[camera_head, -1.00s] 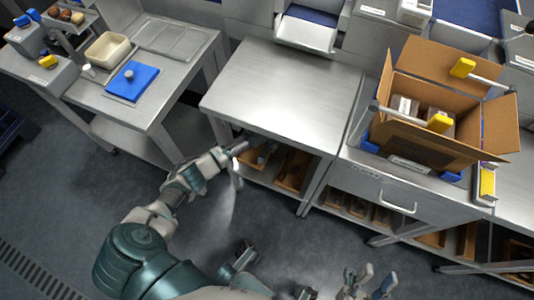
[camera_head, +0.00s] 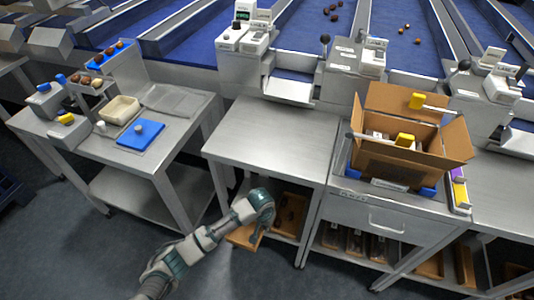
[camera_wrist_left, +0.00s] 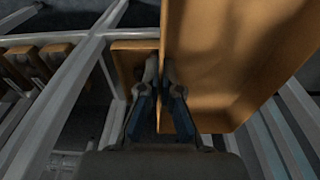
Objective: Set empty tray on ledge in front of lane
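An empty brown tray (camera_head: 243,236) sticks out at the front of the lower shelf under the middle steel table, at an angle. My left gripper (camera_wrist_left: 162,78) reaches down to it. In the left wrist view, the tray (camera_wrist_left: 228,75) fills the upper right, its inside bare. One of its walls runs between the two fingers, which look closed on it. In the head view the fingertips are mostly hidden by my wrist. The metal ledge (camera_head: 290,89) is behind the table, in front of a blue lane (camera_head: 295,45). My right gripper is out of view.
The middle table top (camera_head: 270,135) is bare. An open cardboard box (camera_head: 395,170) stands on the bench to the right. A side table at left holds a cream tub (camera_head: 120,109) and a blue pad (camera_head: 141,134). Another wooden tray (camera_head: 289,215) with dark contents lies on the lower shelf.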

